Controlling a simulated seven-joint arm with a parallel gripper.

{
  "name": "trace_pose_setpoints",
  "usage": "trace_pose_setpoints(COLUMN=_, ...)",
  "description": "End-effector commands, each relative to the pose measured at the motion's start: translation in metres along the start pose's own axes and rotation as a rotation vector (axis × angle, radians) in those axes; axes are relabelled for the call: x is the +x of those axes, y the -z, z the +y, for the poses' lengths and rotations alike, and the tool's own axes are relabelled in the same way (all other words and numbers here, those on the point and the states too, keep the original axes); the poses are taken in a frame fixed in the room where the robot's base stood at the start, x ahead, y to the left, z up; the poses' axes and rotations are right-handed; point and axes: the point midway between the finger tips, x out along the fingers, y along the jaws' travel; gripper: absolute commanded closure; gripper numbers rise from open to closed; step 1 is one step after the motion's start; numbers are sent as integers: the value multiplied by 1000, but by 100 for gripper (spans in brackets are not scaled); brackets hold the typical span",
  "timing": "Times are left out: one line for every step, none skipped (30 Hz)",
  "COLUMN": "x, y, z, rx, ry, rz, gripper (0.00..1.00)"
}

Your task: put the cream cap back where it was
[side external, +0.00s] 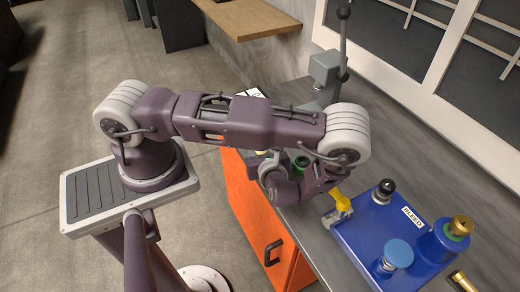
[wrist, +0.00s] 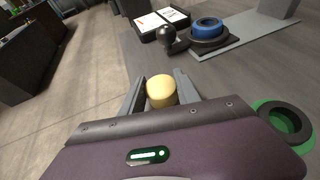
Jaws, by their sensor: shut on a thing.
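The cream cap (wrist: 161,92) is a small pale-yellow round piece. It sits between the two grey fingers of my gripper (wrist: 160,80) in the wrist view, and the fingers are shut on it. In the side view my gripper (side external: 262,160) is low over the near edge of the grey bench, beside the orange cabinet front. My own arm and gripper largely hide the cap there. I cannot tell whether the cap touches the bench or is held above it.
A green ring with a dark centre (wrist: 285,122) is close at the gripper's right. Ahead are a black knob (wrist: 173,41), a blue ring (wrist: 207,28) and a black-framed white panel (wrist: 160,20). A blue box (side external: 375,235) with knobs and a yellow handle (side external: 340,200) stands on the bench (side external: 305,225).

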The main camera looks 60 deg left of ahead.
Motion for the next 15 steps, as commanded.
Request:
trace_pose_setpoints(x=0, y=0, z=0, rx=0, ry=0, rz=0, gripper=100)
trace_pose_setpoints(x=1, y=1, z=0, rx=0, ry=0, rz=0, gripper=100)
trace_pose_setpoints(x=1, y=2, z=0, rx=0, ry=0, rz=0, gripper=60)
trace_pose_setpoints(x=1, y=2, z=0, rx=0, ry=0, rz=0, gripper=54)
trace_pose_setpoints(x=1, y=2, z=0, rx=0, ry=0, rz=0, gripper=48)
trace_pose_setpoints(x=1, y=2, z=0, rx=0, ry=0, rz=0, gripper=40)
trace_pose_setpoints(x=1, y=2, z=0, rx=0, ry=0, rz=0, gripper=40)
trace_pose_setpoints(x=1, y=2, z=0, rx=0, ry=0, rz=0, gripper=40)
trace_pose_setpoints(x=1, y=2, z=0, rx=0, ry=0, rz=0, gripper=40)
trace_pose_setpoints(x=1, y=2, z=0, rx=0, ry=0, rz=0, gripper=40)
trace_pose_setpoints(x=1, y=2, z=0, rx=0, ry=0, rz=0, gripper=40)
trace_pose_setpoints(x=1, y=2, z=0, rx=0, ry=0, rz=0, gripper=40)
trace_pose_setpoints(x=1, y=2, z=0, rx=0, ry=0, rz=0, gripper=40)
trace_pose_setpoints(x=1, y=2, z=0, rx=0, ry=0, rz=0, gripper=40)
trace_pose_setpoints(x=0, y=1, z=0, rx=0, ry=0, rz=0, gripper=40)
